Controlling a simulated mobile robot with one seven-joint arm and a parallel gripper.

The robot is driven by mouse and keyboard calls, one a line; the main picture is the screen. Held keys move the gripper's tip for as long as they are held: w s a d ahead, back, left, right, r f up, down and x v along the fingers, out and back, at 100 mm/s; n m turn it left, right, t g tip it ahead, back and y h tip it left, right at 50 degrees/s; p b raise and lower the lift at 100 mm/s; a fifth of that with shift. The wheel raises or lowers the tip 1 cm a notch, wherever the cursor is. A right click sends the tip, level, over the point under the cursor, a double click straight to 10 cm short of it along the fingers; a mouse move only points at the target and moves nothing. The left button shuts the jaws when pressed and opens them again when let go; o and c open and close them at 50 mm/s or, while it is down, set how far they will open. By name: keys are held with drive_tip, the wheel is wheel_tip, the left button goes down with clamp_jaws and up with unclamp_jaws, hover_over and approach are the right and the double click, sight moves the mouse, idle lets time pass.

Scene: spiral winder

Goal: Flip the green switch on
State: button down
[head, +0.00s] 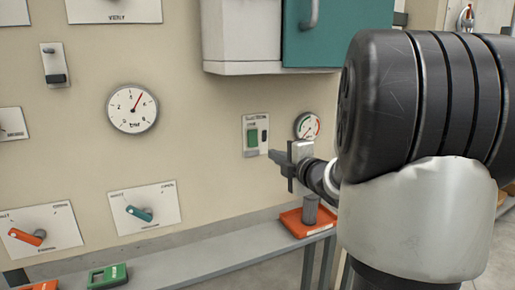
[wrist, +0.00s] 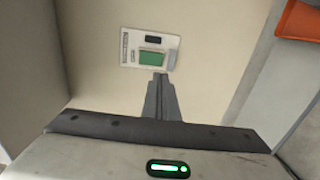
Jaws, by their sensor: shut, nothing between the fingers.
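The green switch (head: 252,138) sits on a small pale plate on the beige wall panel, with a small dark part beside it. In the wrist view the green switch (wrist: 152,58) lies just beyond my fingertips. My gripper (head: 274,156) is shut and empty, at the lower right of the switch plate in the head view. In the wrist view my gripper (wrist: 160,78) points at the lower edge of the green part. I cannot tell whether the fingertips touch it, nor which way the switch is set.
A round gauge (head: 308,126) is right of the switch, partly behind my arm. A grey and teal cabinet (head: 243,35) juts out above. A grey ledge (head: 200,258) runs below, with an orange tray (head: 292,222) on it. Orange (head: 28,237) and teal (head: 139,213) rotary handles are at left.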

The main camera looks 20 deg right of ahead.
sight(254, 145)
drive_tip(key=w, duration=0.3)
drive_tip(key=w+f+p, duration=0.1)
drive_tip(key=w, duration=0.7)
drive_tip(key=shift+w+a+f, duration=0.15)
drive_tip(key=shift+w+f, duration=0.05)
drive_tip(key=shift+f, duration=0.1)
drive_tip(key=shift+w+t+b, duration=0.25)
drive_tip(key=shift+t+b, duration=0.05)
drive_tip(key=shift+b, duration=0.7)
